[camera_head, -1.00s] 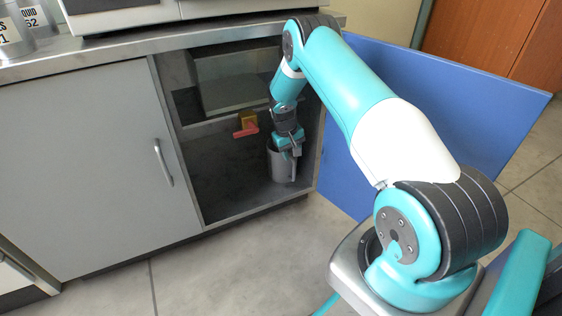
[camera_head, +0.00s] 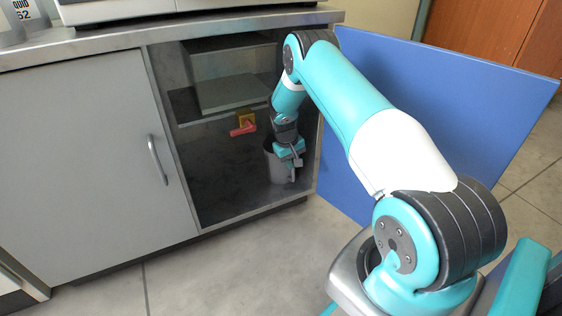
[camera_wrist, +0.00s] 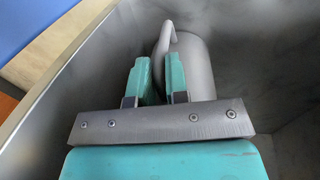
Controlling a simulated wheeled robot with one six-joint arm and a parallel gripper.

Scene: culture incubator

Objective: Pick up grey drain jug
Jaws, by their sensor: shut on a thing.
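The grey drain jug (camera_head: 279,167) stands inside the open cabinet, near its right wall, and looks upright. My gripper (camera_head: 291,156) reaches down into the cabinet at the jug's upper right side. In the wrist view, my gripper's two teal fingers (camera_wrist: 160,80) are closed around the jug's handle (camera_wrist: 168,38), with the jug body (camera_wrist: 193,67) just beyond and to the right. The fingers hide part of the handle. Whether the jug's base touches the cabinet floor is hard to tell.
A red-handled valve (camera_head: 243,125) hangs left of the jug, below a shelf holding a grey box (camera_head: 232,93). The open blue door (camera_head: 430,110) stands to the right. A closed grey door (camera_head: 85,160) covers the left side. The cabinet floor (camera_head: 235,207) is clear left of the jug.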

